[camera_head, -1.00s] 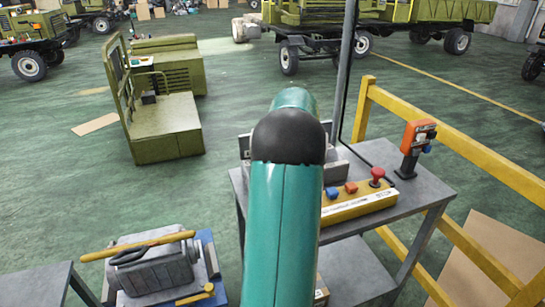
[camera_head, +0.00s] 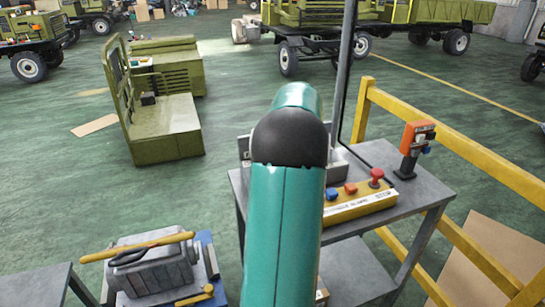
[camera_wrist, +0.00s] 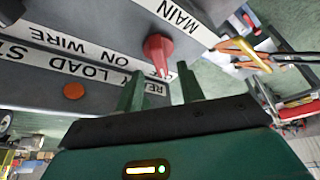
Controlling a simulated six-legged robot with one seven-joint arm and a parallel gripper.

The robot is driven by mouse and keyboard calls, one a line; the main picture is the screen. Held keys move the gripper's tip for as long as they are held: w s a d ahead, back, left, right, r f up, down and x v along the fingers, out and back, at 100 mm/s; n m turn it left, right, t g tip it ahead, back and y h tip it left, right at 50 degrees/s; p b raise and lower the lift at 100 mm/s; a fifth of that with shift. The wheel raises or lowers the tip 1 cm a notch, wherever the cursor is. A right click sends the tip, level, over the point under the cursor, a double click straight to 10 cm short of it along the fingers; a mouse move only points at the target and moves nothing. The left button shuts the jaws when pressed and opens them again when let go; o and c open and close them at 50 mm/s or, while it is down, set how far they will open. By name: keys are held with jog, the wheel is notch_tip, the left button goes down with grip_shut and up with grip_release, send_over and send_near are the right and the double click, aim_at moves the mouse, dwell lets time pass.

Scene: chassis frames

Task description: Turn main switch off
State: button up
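The main switch (camera_wrist: 157,48) is a red handle on a grey panel in the wrist view, beside a white label reading MAIN (camera_wrist: 180,14). Its narrow end points down toward my gripper. My gripper (camera_wrist: 158,80) is open, with its two green fingers apart. The tip of the red handle appears between the fingertips in the picture. I cannot tell whether the fingers touch it. In the head view my green arm blocks the gripper, and I cannot make out the main switch.
An orange round button (camera_wrist: 74,91) and more labels sit on the panel. In the head view a yellow button box (camera_head: 362,204) and an orange-topped device (camera_head: 414,145) stand on a grey table (camera_head: 440,187). A yellow railing (camera_head: 470,150) runs behind it.

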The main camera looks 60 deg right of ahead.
jog(key=v, duration=1)
jog(key=shift+r, duration=0.25)
jog(key=shift+s, duration=0.15)
jog(key=w+a+r, duration=0.1)
jog(key=w+a, duration=0.4)
jog(key=a, duration=0.4)
jog(key=w+a+r, duration=0.2)
jog(key=w+a, duration=0.3)
jog(key=a, duration=0.5)
jog(key=w+a+r, duration=0.1)
jog(key=w+a, duration=0.4)
jog(key=a, duration=0.4)
jog(key=s+a+f, duration=0.1)
jog(key=a, duration=0.8)
jog(key=s+a+f, duration=0.2)
jog(key=a, duration=0.8)
jog(key=s+a+f, duration=0.2)
jog(key=s+a, duration=0.1)
jog(key=a, duration=0.2)
jog(key=s+a+f+t, duration=0.1)
jog(key=s+a+f, duration=0.2)
jog(key=a, duration=0.3)
jog(key=shift+s+f, duration=0.35)
jog(key=shift+s, duration=0.05)
